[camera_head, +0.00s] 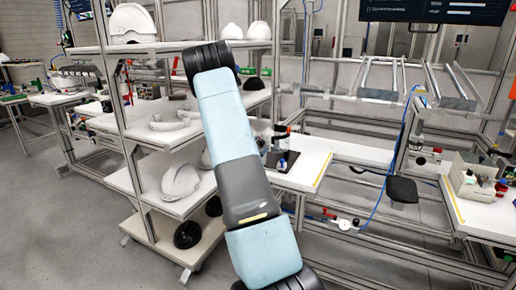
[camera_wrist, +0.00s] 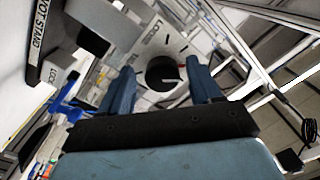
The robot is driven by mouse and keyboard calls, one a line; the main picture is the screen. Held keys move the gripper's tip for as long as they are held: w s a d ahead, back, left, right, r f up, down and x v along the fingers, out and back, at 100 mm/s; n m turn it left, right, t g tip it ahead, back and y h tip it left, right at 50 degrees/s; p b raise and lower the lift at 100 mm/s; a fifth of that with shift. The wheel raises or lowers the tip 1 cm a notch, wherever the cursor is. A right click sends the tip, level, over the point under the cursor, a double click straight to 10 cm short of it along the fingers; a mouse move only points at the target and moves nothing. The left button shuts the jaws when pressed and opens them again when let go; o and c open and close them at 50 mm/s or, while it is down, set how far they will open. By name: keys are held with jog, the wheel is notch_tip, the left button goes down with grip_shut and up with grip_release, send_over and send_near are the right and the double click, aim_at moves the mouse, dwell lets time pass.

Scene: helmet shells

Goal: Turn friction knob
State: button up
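No contact shows. In the head view my arm crosses the middle, and neither my gripper nor the knob can be made out there.
A shelf rack (camera_head: 170,207) with white helmet shells (camera_head: 180,182) stands left of centre. A white workbench (camera_head: 305,165) and metal frames lie to the right.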

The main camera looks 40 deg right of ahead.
jog(key=v, duration=1.4)
jog(key=shift+w+d, duration=0.1)
jog(key=shift+w, duration=0.05)
